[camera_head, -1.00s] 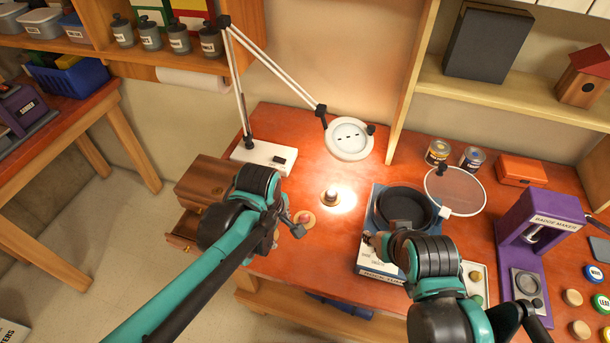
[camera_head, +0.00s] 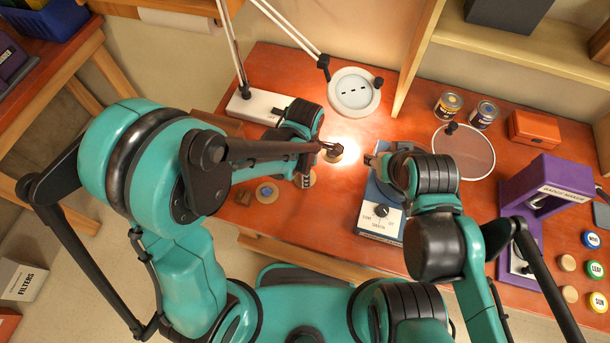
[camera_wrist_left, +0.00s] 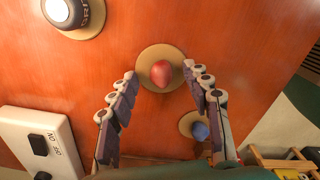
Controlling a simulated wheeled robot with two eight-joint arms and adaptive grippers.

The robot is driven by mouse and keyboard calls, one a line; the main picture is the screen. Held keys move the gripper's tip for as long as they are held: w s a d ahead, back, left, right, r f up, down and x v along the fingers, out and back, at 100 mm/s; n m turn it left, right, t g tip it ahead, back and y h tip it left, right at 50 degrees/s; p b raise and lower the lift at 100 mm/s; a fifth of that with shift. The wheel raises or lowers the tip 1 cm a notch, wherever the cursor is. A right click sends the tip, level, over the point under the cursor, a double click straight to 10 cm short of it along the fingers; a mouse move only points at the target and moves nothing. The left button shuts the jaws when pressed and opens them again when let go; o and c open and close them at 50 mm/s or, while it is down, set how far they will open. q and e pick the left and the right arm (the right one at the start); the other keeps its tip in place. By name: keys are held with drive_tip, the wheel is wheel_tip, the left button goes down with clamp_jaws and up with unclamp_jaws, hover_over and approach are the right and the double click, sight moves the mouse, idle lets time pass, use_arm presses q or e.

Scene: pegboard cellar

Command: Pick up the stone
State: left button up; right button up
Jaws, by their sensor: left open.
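A red stone (camera_wrist_left: 160,73) sits on a round tan disc (camera_wrist_left: 172,55) in the left wrist view. My left gripper (camera_wrist_left: 159,71) is open, with its two fingers apart on either side of the stone and nothing between them touching it that I can see. In the head view the left gripper hides the stone, and only an edge of the disc shows. A blue stone (camera_wrist_left: 200,130) lies on a second disc, beside the right finger; it also shows in the head view (camera_head: 266,191).
The white magnifier base (camera_head: 262,108) is behind the left gripper. The blue tumbler box (camera_head: 381,216) is to the right, under my right arm. A purple badge maker (camera_head: 545,190) stands farther right.

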use_arm(q)
drive_tip(key=shift+c, duration=0.4)
drive_tip(key=c, duration=1)
